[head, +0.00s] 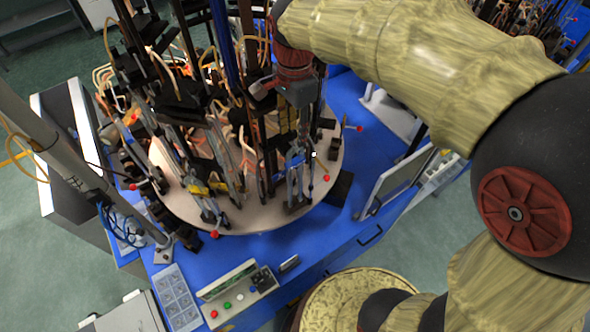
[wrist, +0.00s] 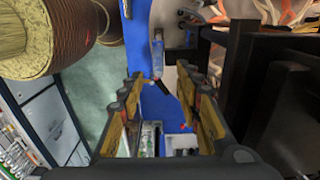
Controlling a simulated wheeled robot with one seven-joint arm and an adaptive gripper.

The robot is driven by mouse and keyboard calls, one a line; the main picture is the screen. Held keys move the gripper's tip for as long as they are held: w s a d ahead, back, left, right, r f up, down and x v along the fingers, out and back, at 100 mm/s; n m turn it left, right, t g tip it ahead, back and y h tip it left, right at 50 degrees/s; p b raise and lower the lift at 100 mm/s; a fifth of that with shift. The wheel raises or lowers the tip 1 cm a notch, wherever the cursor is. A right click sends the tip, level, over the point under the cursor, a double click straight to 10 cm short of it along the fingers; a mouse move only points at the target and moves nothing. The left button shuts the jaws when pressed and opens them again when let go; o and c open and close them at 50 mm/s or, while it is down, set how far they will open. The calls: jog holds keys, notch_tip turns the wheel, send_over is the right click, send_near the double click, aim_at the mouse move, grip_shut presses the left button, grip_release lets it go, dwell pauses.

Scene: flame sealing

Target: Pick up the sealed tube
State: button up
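My gripper (head: 302,135) reaches down from the upper right to the front right side of the round turntable (head: 262,222) in the head view. In the wrist view, its two fingers (wrist: 165,115) stand wide apart, with nothing seen held between them. A pale grey-blue upright piece (wrist: 157,55) shows beyond the fingertips. I cannot tell whether it is the sealed tube or part of a holder. No tube can be picked out for certain in the head view, where dark rods and clamps crowd the turntable.
The turntable carries many tall clamps, burners and orange hoses, close to my gripper. It sits on a blue table (head: 300,250) with a button box (head: 240,295) at the front. A grey panel (head: 395,180) stands at the right. A grey post (head: 75,165) stands at the left.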

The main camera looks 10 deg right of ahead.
aim_at(295, 148)
notch_tip(295, 148, down, 8)
jog(key=shift+s+r+p, duration=0.15)
jog(key=shift+r+p, duration=0.05)
jog(key=shift+p, duration=0.15)
grip_shut()
dwell(0.5)
dwell(0.5)
